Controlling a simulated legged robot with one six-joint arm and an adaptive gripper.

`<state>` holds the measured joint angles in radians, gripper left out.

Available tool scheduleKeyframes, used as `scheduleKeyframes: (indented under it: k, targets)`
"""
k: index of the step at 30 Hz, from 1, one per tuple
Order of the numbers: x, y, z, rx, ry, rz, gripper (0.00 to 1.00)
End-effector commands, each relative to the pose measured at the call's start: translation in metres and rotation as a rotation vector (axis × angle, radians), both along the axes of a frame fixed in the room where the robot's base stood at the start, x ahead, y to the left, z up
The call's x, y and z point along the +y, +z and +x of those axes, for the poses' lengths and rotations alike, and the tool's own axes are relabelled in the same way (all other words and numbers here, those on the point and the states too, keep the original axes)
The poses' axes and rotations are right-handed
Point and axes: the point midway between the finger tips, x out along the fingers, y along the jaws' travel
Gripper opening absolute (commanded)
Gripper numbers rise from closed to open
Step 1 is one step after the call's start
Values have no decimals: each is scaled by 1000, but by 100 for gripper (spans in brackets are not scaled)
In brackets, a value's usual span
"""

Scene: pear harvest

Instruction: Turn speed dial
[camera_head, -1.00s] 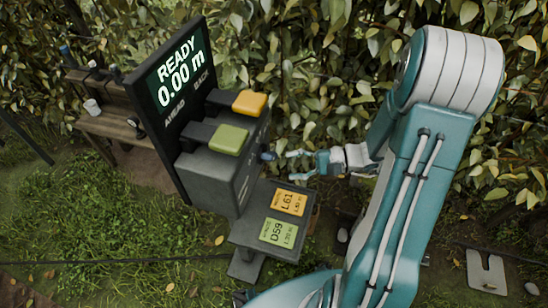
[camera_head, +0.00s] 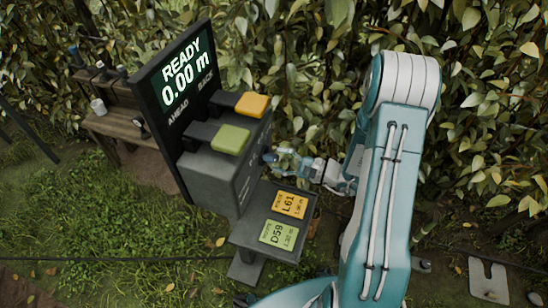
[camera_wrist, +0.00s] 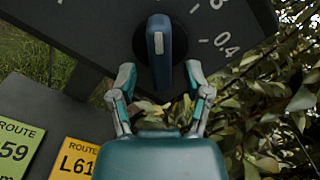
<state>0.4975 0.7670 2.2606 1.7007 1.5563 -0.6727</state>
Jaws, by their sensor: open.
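The speed dial (camera_wrist: 160,52) is a dark blue knob with a pale pointer line on the side of the grey control box (camera_head: 218,182). In the wrist view its pointer is up and numbers are printed around its right side. It also shows as a small blue knob in the head view (camera_head: 269,157). My gripper (camera_wrist: 158,84) is open, with one fingertip to each side of the dial's lower part. The fingers look close to the dial, but I cannot tell whether they touch it. In the head view my gripper (camera_head: 279,158) is right at the dial.
A screen (camera_head: 182,82) reads READY 0.00 m. A green pedal-like lever (camera_head: 231,139) and an orange one (camera_head: 252,104) stick out above the box. A shelf below holds an orange route card (camera_head: 289,204) and a green one (camera_head: 278,233). Dense foliage stands behind; a wooden bench (camera_head: 118,125) is at left.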

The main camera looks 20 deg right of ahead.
Motion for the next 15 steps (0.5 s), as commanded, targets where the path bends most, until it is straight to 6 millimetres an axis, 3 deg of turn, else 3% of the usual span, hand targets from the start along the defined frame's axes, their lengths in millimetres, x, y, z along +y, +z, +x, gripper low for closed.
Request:
scheduleKeyframes:
  k: [6, 14, 15]
  targets:
    - [16, 0, 11, 0, 0, 0, 63]
    - [17, 0, 12, 0, 0, 0, 63]
    - [17, 0, 12, 0, 0, 0, 54]
